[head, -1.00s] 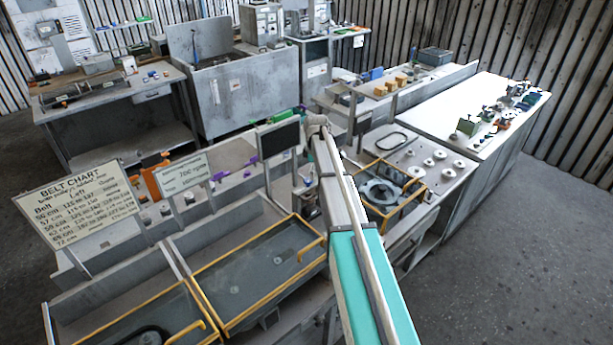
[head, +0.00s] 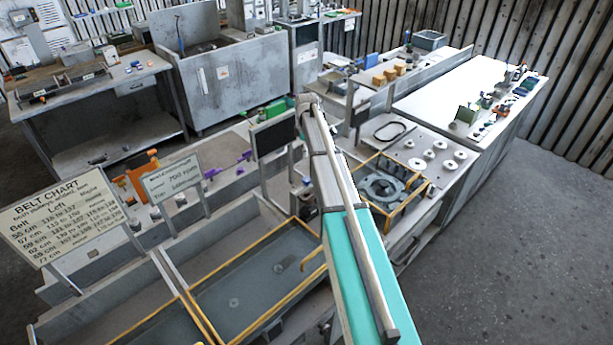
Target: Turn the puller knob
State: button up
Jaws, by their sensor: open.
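I cannot make out the puller knob for certain. A round dark grey housing (head: 383,188) lies in a yellow-railed bay on the middle bench, just right of my arm. My teal and grey arm reaches from the bottom of the head view up to a joint left of that housing. The arm's far end goes down behind its own links and small dark parts by the monitor post. My gripper cannot be made out there, nor whether it touches anything.
A dark monitor (head: 273,135) stands close left of my arm. A belt chart sign (head: 65,218) and a smaller sign (head: 172,182) rise above yellow-railed trays (head: 240,285). White discs (head: 428,155) sit beyond the housing. The floor at right is clear.

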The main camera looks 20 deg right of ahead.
aim_at(307, 179)
jog(key=shift+f, duration=0.2)
notch_tip(307, 179, down, 13)
jog(key=b, duration=1.3)
jog(key=shift+f+b, duration=0.15)
jog(key=shift+b, duration=0.25)
jog(key=c, duration=1.1)
jog(key=shift+c, duration=0.2)
